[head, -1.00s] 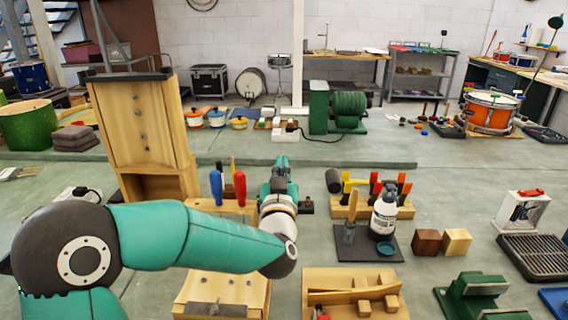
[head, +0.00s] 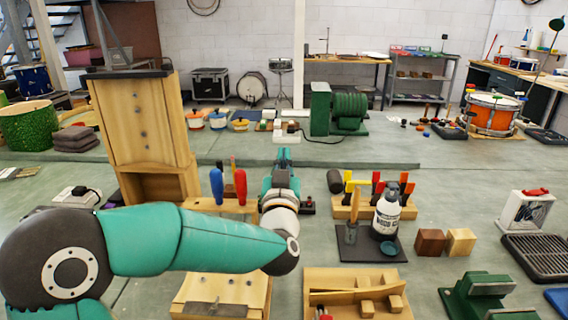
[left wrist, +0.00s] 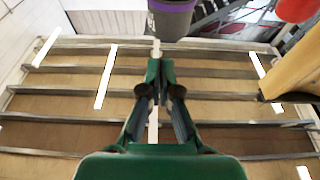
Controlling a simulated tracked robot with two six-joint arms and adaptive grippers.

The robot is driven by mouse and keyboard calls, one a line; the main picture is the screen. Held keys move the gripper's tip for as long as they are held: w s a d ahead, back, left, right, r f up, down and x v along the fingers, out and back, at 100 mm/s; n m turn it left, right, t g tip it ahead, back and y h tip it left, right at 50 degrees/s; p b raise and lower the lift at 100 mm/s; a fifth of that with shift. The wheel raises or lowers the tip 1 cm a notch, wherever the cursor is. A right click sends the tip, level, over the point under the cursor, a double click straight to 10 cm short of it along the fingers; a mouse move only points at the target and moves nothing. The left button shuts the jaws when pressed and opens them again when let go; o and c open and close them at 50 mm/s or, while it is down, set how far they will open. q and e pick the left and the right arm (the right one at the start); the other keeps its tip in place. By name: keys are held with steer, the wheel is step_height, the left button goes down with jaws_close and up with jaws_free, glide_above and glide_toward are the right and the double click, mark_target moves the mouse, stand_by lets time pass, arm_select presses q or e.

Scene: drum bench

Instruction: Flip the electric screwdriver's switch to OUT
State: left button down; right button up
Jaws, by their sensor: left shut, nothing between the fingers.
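My left gripper (head: 283,154) reaches away from me past the right end of the screwdriver rack in the head view; my own wrist hides part of it. In the left wrist view its green fingers (left wrist: 158,66) are shut, tips together and empty. Just beyond the tips, at the top edge, is a dark grey cylinder with a purple band (left wrist: 172,14), perhaps the electric screwdriver; only its lower end shows. I cannot tell whether the tips touch it. I cannot make out the switch or its position. My right gripper is in neither view.
The wooden rack (head: 205,205) holds a blue screwdriver (head: 216,186) and a red one (head: 240,187). To the right stand a hammer rack (head: 345,211) and a white bottle (head: 387,210). A tall wooden cabinet (head: 140,120) stands at left. A wooden tray (head: 325,276) lies in front.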

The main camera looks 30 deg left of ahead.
arm_select(q)
steer(key=b+v, duration=0.2)
steer(key=v, duration=0.7)
steer(key=shift+s+f+b, duration=0.2)
steer(key=shift+f+b, duration=0.1)
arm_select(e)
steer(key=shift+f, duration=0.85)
arm_select(q)
steer(key=shift+d, duration=0.1)
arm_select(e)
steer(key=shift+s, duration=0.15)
